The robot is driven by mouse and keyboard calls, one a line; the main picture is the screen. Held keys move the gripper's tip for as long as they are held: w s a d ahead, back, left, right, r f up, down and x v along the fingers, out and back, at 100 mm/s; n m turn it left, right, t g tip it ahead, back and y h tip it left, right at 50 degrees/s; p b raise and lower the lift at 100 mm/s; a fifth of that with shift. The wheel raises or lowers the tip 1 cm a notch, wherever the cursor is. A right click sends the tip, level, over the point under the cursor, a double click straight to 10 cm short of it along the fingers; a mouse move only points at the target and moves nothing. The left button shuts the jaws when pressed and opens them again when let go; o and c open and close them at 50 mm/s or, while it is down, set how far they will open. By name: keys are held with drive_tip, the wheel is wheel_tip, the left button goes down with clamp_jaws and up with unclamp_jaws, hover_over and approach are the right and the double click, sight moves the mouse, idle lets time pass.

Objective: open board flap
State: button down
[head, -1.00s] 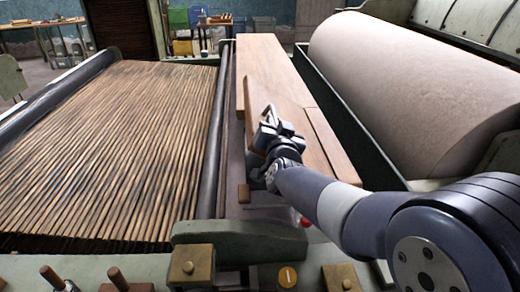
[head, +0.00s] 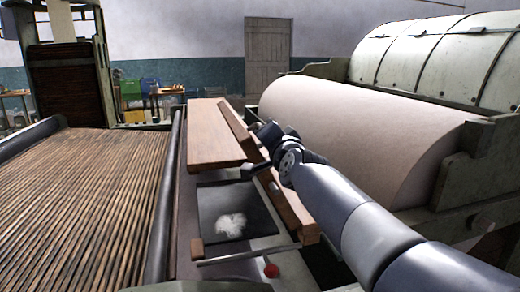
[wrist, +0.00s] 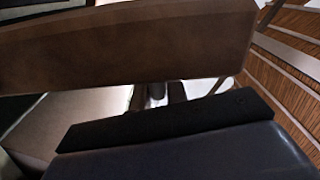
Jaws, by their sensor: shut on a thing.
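The board flap (head: 293,208) is a long wooden board, swung up on its edge along the right side of the wooden top in the head view. Left of it lies a dark square opening (head: 208,207) with a white fluffy clump (head: 232,223) inside. My gripper (head: 252,170) is at the flap's upper edge, shut on the flap's handle; the handle itself is mostly hidden. In the wrist view the flap's brown face (wrist: 120,45) fills the top, and my fingers (wrist: 157,96) reach under it, partly hidden.
A fixed wooden board (head: 212,135) lies beyond the opening. A large pale roller (head: 350,130) stands close on the right. A slatted bed (head: 80,200) fills the left, with a dark bar (head: 165,205) along its edge. A red knob (head: 271,270) sits in front.

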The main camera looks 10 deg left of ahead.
drive_tip(key=w+d+m+b, duration=0.5)
drive_tip(key=w+d+b, duration=0.1)
drive_tip(key=d, duration=0.4)
drive_tip(key=shift+d+m+b, duration=0.4)
drive_tip(key=shift+b, duration=0.25)
drive_tip(key=shift+r, duration=0.1)
drive_tip(key=c, duration=1.6)
unclamp_jaws()
drive_tip(key=shift+o, duration=0.7)
drive_tip(key=shift+r, duration=0.1)
drive_tip(key=b+v, duration=0.1)
drive_tip(key=v, duration=0.9)
drive_tip(key=shift+s+d+b, duration=0.15)
drive_tip(key=shift+s+b, duration=0.2)
drive_tip(key=shift+s, duration=0.05)
